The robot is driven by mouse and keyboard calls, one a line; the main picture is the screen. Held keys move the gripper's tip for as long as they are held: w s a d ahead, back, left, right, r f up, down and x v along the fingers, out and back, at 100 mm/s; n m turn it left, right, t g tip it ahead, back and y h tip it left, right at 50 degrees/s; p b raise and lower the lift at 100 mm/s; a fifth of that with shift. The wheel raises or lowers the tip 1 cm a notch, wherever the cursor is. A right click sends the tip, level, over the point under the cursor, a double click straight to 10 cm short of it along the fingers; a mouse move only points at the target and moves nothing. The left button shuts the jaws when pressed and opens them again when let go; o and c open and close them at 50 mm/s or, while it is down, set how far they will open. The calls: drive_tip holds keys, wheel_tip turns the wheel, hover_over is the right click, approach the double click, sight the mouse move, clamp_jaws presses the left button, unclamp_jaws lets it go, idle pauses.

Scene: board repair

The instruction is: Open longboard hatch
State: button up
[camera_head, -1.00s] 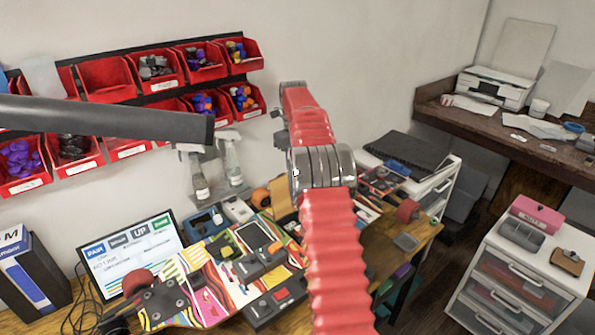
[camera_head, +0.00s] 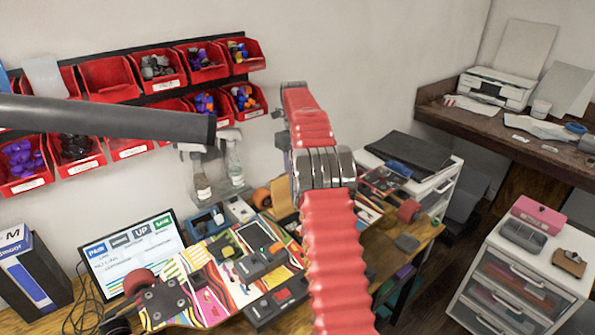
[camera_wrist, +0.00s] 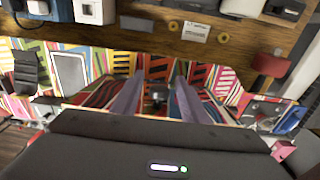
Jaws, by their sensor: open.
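The longboard (camera_head: 206,298) lies on the bench with its striped, colourful underside up, and its wheels and black boxes show. It also spans the wrist view (camera_wrist: 120,66). A screen-like panel (camera_head: 254,237) sits in it. I cannot tell for certain which part is the hatch or whether it is open. My gripper (camera_wrist: 157,84) is open in the wrist view, with its two grey fingers pointing at the longboard. A small dark part (camera_wrist: 157,92) shows between the fingers, and I see nothing held. In the head view my red arm hides part of the longboard.
A monitor (camera_head: 133,258) stands behind the longboard's left end. Red parts bins (camera_head: 108,84) and spray bottles (camera_head: 234,165) are on the wall. A white drawer unit (camera_head: 519,275) stands at the right, beyond a floor gap. Small devices (camera_wrist: 92,10) line the bench's wooden edge.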

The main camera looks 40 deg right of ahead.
drive_tip(key=shift+r, duration=0.1)
wheel_tip(320, 180, up, 7)
drive_tip(key=shift+w, duration=0.25)
idle(0.6)
